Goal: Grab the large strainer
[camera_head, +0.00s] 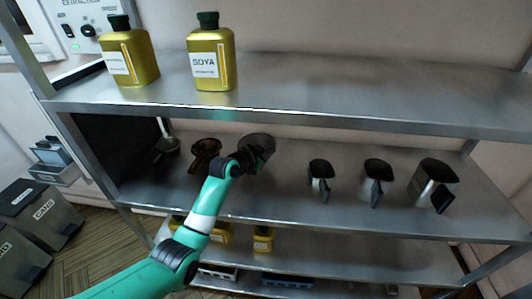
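A dark, round, wide-mouthed piece (259,143), which looks like the large strainer, is on the middle shelf, left of centre. My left gripper (245,160) is right at its lower left side and covers part of it. The fingers are small and dark against it, so I cannot tell whether they are open, shut or touching it. A smaller brown strainer-like piece (206,148) is just to the left, partly behind my arm. A small metal one with a dark handle (167,145) is further left. My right gripper is not in view.
Several dark-topped scoop-like holders (321,174) stand on the right of the middle shelf (290,200). The upper shelf (350,95) runs above, with two yellow bottles (211,58) at its left. More yellow bottles (263,240) and blue-and-white trays (288,281) are below.

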